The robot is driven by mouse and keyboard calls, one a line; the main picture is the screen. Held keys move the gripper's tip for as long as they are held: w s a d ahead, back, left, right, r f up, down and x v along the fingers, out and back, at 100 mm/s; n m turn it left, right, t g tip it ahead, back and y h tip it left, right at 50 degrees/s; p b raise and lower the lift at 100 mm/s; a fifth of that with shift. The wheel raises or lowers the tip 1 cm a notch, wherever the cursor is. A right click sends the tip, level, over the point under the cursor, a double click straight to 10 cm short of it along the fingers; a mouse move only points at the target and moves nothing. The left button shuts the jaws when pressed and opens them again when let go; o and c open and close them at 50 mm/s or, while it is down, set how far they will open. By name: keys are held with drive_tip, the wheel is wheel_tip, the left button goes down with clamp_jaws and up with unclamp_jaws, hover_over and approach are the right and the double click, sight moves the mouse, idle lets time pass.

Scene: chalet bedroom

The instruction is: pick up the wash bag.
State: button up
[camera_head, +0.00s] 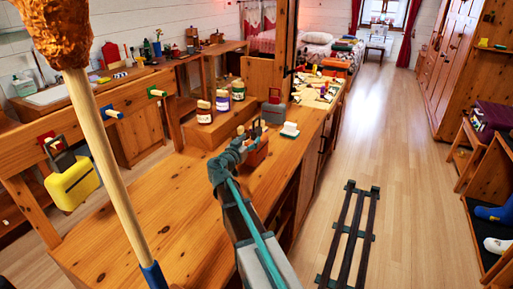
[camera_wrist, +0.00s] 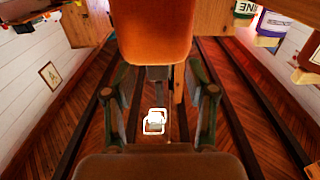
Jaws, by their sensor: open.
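A reddish-brown block-shaped thing (camera_head: 257,154), perhaps the wash bag, stands on the wooden counter right beside my gripper (camera_head: 254,132). My arm hides part of it. In the wrist view a rounded orange-brown thing (camera_wrist: 155,35), probably the same one, fills the top centre, just beyond my gripper (camera_wrist: 157,95). The two fingers are spread apart with nothing clearly held between them. I cannot tell whether they touch it. A grey-and-red bag-like thing with a handle (camera_head: 273,110) stands farther back on the counter.
Several labelled jars (camera_head: 222,100) stand on a raised wooden box (camera_head: 200,135) left of my gripper. A small white item (camera_head: 290,130) lies to the right. A yellow case (camera_head: 72,182) hangs at the left. The counter's near part (camera_head: 150,215) is clear.

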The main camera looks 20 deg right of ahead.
sight(253, 136)
drive_tip(key=shift+p+x, duration=0.85)
drive_tip(key=shift+x, duration=2)
drive_tip(key=shift+s+r, duration=0.1)
drive_tip(key=shift+s, duration=0.05)
clamp_jaws()
